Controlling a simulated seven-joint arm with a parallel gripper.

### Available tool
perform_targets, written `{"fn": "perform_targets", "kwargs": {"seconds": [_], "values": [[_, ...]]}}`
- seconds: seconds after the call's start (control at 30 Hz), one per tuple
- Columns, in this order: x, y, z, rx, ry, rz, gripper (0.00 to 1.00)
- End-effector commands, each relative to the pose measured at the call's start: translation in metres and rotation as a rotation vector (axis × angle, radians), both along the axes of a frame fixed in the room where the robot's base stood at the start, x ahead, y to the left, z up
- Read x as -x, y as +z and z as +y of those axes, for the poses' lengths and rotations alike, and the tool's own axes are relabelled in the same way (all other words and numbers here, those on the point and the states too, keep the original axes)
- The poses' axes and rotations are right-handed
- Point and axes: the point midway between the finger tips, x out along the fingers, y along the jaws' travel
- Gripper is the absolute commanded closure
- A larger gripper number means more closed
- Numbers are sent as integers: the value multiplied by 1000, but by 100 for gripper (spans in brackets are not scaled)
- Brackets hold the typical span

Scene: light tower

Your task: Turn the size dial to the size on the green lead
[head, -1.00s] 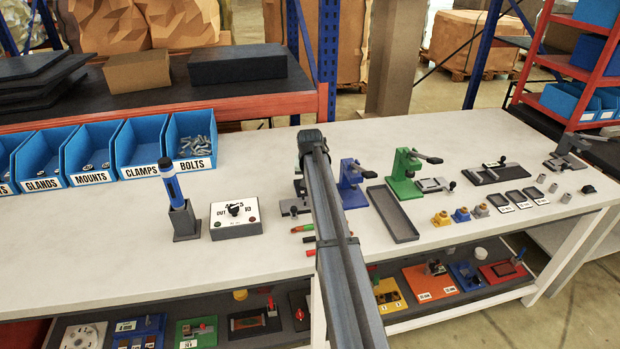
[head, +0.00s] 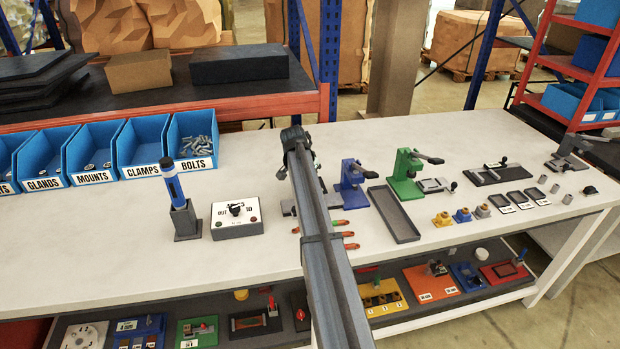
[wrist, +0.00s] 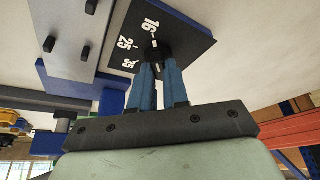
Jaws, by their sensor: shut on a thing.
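The size dial (wrist: 157,50) is a small dark knob on a dark plate (wrist: 190,36) with white numbers 16, 25 and 35, in the wrist view. My gripper (wrist: 158,70) has its blue fingers closed around the knob. The fingers partly hide it, and I cannot tell surely which number it points to. In the head view my arm covers the dial. Leads lie on the bench right of my arm; the green lead (head: 334,221) shows a green part and a red end. Its size marking is too small to read.
A blue press (head: 350,180), a green press (head: 405,172) and a grey tray (head: 402,229) stand right of my arm. A switch box (head: 237,220) and a blue tool in a holder (head: 186,222) stand left. The left front of the bench is clear.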

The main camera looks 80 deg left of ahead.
Motion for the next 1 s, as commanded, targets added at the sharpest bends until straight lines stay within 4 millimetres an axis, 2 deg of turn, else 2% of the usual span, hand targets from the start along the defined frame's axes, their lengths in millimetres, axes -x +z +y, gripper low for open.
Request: {"fn": "perform_targets", "kwargs": {"seconds": [0.5,0.53,0.77,1.0], "values": [[0,0,0,1,-20,2,100],[0,0,0,1,-19,2,83],[0,0,0,1,-18,1,61],[0,0,0,1,-18,1,60]]}}
